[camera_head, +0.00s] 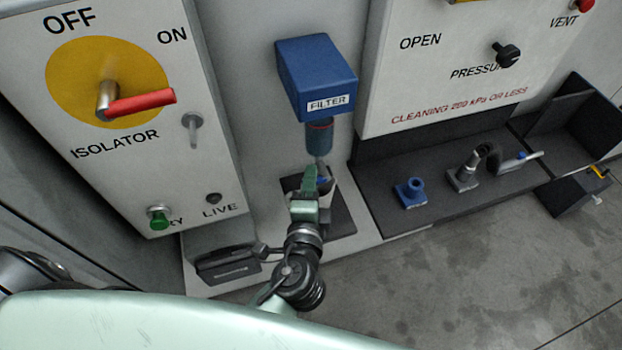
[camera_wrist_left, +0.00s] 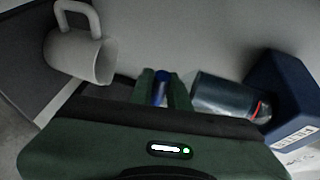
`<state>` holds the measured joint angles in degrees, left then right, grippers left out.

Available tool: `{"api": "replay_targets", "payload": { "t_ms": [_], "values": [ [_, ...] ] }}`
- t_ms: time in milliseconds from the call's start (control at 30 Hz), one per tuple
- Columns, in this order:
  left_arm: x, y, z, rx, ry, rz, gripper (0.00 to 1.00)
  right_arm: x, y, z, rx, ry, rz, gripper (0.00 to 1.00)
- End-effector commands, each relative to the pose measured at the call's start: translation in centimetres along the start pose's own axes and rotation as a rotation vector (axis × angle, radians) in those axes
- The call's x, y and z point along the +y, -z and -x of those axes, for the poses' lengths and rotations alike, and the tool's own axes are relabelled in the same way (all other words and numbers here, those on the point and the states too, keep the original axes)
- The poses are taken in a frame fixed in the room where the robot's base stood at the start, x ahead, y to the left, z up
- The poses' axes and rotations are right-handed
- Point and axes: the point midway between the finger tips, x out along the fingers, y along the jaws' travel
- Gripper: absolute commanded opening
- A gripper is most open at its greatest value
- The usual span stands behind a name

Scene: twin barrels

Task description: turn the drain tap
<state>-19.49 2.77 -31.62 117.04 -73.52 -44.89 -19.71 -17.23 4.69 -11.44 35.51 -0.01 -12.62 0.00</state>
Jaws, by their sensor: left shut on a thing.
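A blue filter housing (camera_head: 317,80) labelled FILTER is on the wall in the head view, with a dark translucent bowl (camera_head: 319,136) under it. The bowl also shows in the left wrist view (camera_wrist_left: 225,97), at the right. My left gripper (camera_head: 311,178) is just below the bowl. In the left wrist view its green fingers (camera_wrist_left: 164,90) are closed around the small blue drain tap (camera_wrist_left: 161,88). A bit of blue shows beside the fingers in the head view. The fingers cover much of the tap, so its angle is unclear. My right gripper is not in view.
A pale mug (camera_wrist_left: 82,57) stands near the tap. Left is the isolator panel (camera_head: 108,165) with a red handle (camera_head: 140,103); right is the pressure panel (camera_head: 450,75).

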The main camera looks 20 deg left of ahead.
Motion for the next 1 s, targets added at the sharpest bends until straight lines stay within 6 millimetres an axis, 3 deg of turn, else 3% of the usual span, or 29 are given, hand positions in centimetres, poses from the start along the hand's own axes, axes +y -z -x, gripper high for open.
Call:
{"api": "replay_targets", "payload": {
  "t_ms": [500,1000],
  "values": [
    [-1.0,0.3,0.3,-0.050,-0.108,-0.237,0.00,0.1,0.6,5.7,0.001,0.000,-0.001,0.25],
    [-1.3,0.8,0.2,-0.105,-0.220,-0.510,0.00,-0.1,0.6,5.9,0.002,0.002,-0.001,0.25]
  ]
}}
